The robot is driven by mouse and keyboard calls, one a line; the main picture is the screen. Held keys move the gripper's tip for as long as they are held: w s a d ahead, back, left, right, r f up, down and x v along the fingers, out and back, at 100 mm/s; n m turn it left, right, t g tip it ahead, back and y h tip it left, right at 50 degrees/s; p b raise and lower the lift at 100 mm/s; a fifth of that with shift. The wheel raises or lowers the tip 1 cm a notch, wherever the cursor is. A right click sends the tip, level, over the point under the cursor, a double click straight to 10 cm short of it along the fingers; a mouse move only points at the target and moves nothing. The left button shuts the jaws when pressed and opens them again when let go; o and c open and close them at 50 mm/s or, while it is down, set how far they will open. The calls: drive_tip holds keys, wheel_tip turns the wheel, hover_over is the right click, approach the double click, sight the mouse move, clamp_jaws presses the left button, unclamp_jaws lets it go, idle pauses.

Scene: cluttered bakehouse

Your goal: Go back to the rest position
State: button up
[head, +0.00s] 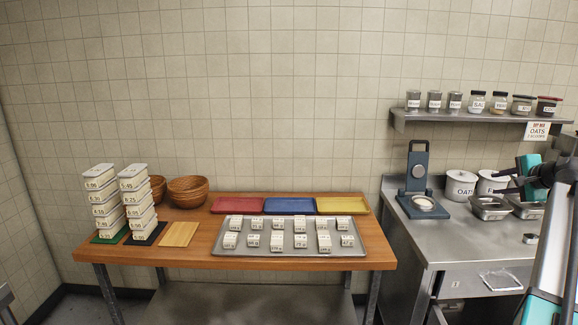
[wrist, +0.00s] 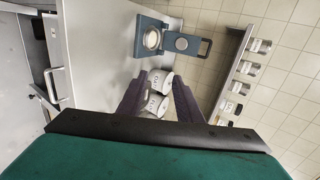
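My gripper (head: 503,181) is at the right side of the head view, above the steel counter (head: 465,238) and in front of the white canisters. In the wrist view my gripper (wrist: 160,92) has its two dark fingers spread apart. Two white lidded canisters (wrist: 158,82) show in the gap, beyond the fingers. Nothing appears held. The rest position has no marker in view.
A blue press-like device (head: 417,180) and steel pans (head: 490,208) stand on the counter. A shelf (head: 470,117) with several jars hangs above. Left, a wooden table (head: 200,245) carries stacked tubs, bowls, coloured trays and a metal tray (head: 350,251) of small labelled blocks.

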drive_tip(key=a+f+n+g+y, duration=0.1)
drive_tip(key=a+f+n+g, duration=0.1)
drive_tip(key=a+f, duration=0.85)
drive_tip(key=a+f+n+g+y, duration=0.15)
drive_tip(key=a+f, duration=0.45)
drive_tip(key=f, duration=0.9)
drive_tip(key=a+f+n+g, duration=0.25)
drive_tip(key=a+f, duration=0.55)
drive_tip(key=f, duration=0.5)
drive_tip(key=s+a+f+n+g, duration=0.2)
drive_tip(key=s+a+f, duration=0.5)
drive_tip(key=a+f, duration=0.25)
drive_tip(key=s+a+f+n+g, duration=0.25)
drive_tip(key=s+a+f, duration=0.45)
drive_tip(key=f, duration=0.4)
drive_tip(key=s+a+f+n+g, duration=0.2)
drive_tip(key=s+a+f, duration=0.2)
drive_tip(key=s, duration=0.7)
drive_tip(key=s+a+f+n+g+h, duration=0.1)
drive_tip(key=s+a+f+n+g, duration=0.2)
drive_tip(key=s, duration=0.8)
drive_tip(key=s+a+f+n+g+h, duration=0.1)
drive_tip(key=s+a+f+n+g, duration=0.1)
drive_tip(key=s+a+f, duration=0.5)
drive_tip(key=s+n, duration=0.1)
drive_tip(key=s, duration=0.3)
drive_tip(key=shift+s+a+f, duration=0.2)
drive_tip(key=shift+s+a, duration=0.05)
drive_tip(key=shift+s, duration=0.15)
